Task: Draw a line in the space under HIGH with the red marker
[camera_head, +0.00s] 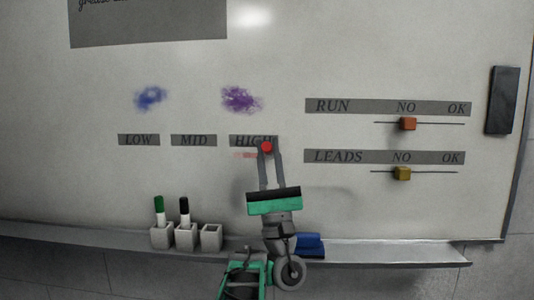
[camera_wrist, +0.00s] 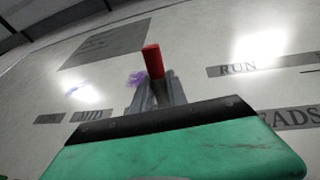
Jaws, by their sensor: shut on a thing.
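My gripper (camera_head: 267,165) is shut on the red marker (camera_head: 266,147) in front of the whiteboard, at the lower right part of the HIGH label (camera_head: 249,140). The marker's red end also shows in the wrist view (camera_wrist: 153,61), between the fingers (camera_wrist: 158,92). A short faint red mark (camera_head: 245,155) shows on the board just under HIGH, left of the marker. My fingers hide part of the space under HIGH. I cannot tell whether the marker tip touches the board.
A green marker (camera_head: 159,212) and a black marker (camera_head: 184,212) stand in holders on the ledge; a third holder (camera_head: 210,238) is empty. A blue block (camera_head: 309,244) lies on the ledge. RUN and LEADS sliders, orange (camera_head: 407,124) and yellow (camera_head: 402,173), are at right. Blue (camera_head: 150,97) and purple (camera_head: 241,99) scribbles are above.

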